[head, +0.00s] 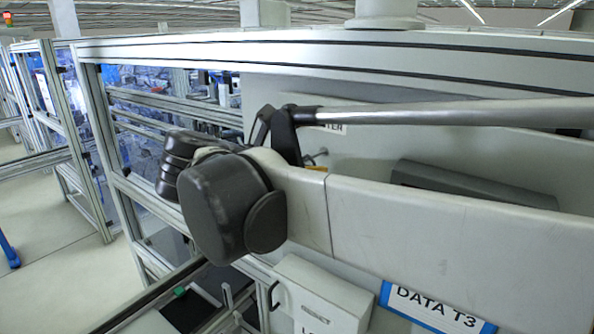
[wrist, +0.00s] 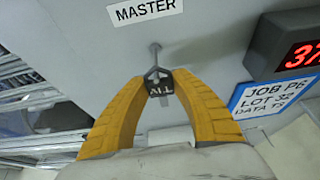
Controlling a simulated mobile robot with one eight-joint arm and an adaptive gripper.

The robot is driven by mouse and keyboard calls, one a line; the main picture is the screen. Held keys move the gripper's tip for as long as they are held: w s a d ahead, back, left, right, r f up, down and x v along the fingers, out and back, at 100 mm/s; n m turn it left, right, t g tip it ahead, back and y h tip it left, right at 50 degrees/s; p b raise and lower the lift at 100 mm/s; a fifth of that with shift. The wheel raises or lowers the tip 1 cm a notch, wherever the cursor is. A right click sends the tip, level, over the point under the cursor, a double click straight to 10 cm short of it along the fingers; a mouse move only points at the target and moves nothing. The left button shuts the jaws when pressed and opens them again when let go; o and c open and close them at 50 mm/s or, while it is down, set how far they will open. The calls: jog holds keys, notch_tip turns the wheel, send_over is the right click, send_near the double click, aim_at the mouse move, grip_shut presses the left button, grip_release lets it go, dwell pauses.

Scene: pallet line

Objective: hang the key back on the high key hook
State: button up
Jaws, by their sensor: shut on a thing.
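The key shows in the wrist view as a dark tag (wrist: 160,89) marked "ALL", with an eyelet at its upper end. My gripper (wrist: 161,82) has yellow fingers shut on this tag from both sides. The metal key hook (wrist: 155,53) sticks out of the grey panel under the "MASTER" label (wrist: 145,10). The hook's tip meets the eyelet in the picture; I cannot tell if it passes through. In the head view the hook (head: 319,154) shows just past my arm, with a sliver of yellow finger below it; the key is hidden there.
A red-digit display (wrist: 290,48) and a blue-framed job sign (wrist: 275,92) are right of the hook in the wrist view. In the head view a dark grey box (head: 470,187) sits on the panel at right, and aluminium framing (head: 92,130) stands at left.

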dwell(0.3)
jog(key=o, duration=1.6)
jog(key=shift+s+a, duration=0.95)
jog(key=shift+s, duration=0.25)
jog(key=shift+s+a, duration=0.9)
jog(key=shift+s, duration=0.25)
jog(key=shift+s+a, duration=0.95)
jog(key=shift+s, duration=0.25)
